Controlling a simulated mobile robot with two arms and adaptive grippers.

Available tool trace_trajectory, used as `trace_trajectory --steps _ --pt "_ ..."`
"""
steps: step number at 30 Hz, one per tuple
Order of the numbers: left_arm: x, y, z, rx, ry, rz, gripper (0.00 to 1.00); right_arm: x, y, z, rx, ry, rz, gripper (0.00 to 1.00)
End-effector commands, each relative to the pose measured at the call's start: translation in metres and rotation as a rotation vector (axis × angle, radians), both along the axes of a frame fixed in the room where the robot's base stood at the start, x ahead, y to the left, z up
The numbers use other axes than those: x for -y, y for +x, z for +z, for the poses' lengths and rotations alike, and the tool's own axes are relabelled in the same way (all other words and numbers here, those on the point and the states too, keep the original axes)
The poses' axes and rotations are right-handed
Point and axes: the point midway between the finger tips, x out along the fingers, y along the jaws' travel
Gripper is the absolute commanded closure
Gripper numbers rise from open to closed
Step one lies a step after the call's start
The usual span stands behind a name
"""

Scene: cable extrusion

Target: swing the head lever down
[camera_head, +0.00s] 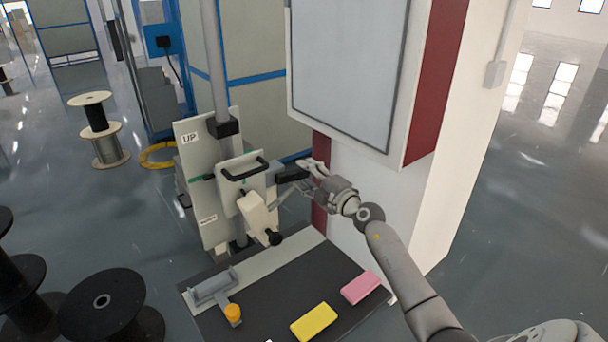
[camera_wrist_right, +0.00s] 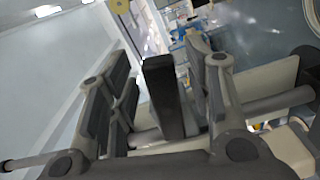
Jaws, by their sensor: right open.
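The machine head (camera_head: 240,185) is a pale plate with a black loop handle, mounted on a grey column. A lever with a black grip (camera_head: 290,173) sticks out from the head's right side. My right gripper (camera_head: 297,180) is at this grip, coming from the right. In the right wrist view, the black grip (camera_wrist_right: 165,95) stands between the two spread fingers of the right gripper (camera_wrist_right: 158,85). The gripper is open, and I cannot tell whether a finger touches the grip. A cream arm (camera_head: 257,217) with a black knob hangs below the head. My left gripper is not in view.
A white and red cabinet (camera_head: 345,70) stands close behind my right gripper. Black spools (camera_head: 100,300) stand at lower left.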

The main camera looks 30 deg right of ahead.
Motion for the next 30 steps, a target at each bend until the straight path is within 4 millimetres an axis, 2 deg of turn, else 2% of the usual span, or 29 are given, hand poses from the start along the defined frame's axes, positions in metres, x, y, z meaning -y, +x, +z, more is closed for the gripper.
trace_trajectory --steps 1,4,15,26,30 --pt "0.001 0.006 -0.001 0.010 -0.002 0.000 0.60 -0.001 0.005 0.000 0.001 0.001 0.001 0.54" --pt "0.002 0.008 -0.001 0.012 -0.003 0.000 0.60 -0.001 0.011 0.000 0.000 0.000 0.001 0.54" --pt "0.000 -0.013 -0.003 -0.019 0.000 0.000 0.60 -0.002 0.015 0.000 0.000 0.000 0.001 0.54" --pt "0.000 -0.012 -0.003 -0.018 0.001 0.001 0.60 -0.002 0.015 0.000 -0.001 -0.001 0.001 0.99" --pt "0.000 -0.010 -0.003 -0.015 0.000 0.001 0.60 -0.002 0.015 0.000 -0.001 -0.001 0.001 1.00"
